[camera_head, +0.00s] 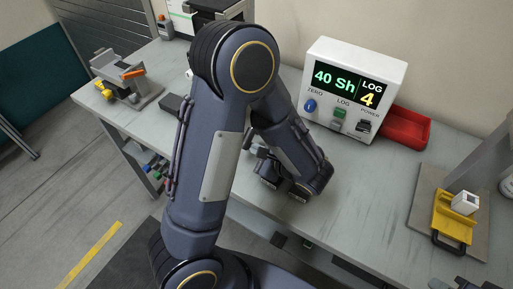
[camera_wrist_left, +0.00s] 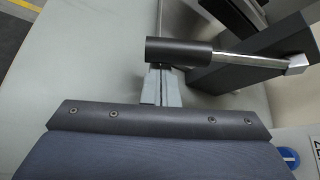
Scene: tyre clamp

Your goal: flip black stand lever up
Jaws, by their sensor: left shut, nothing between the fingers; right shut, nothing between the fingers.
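In the left wrist view a lever with a thick black grip (camera_wrist_left: 180,50) on a bright metal rod (camera_wrist_left: 250,60) lies almost level across the picture, in front of a dark stand body (camera_wrist_left: 225,78). My left gripper (camera_wrist_left: 160,72) is shut and empty, its tips close to the grip near its left end; I cannot tell whether they touch. In the head view my arm hides the lever and most of the stand, and the left gripper (camera_head: 252,147) is partly hidden behind it. Only a dark part of my right gripper (camera_head: 455,284) shows at the bottom right edge.
A white meter box (camera_head: 388,80) with a lit display stands at the back, with a red tray (camera_head: 408,128) beside it. A yellow fixture (camera_head: 452,220) holding a white block (camera_head: 465,203) is at the right. A grey clamp (camera_head: 122,75) stands far left. The table front is clear.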

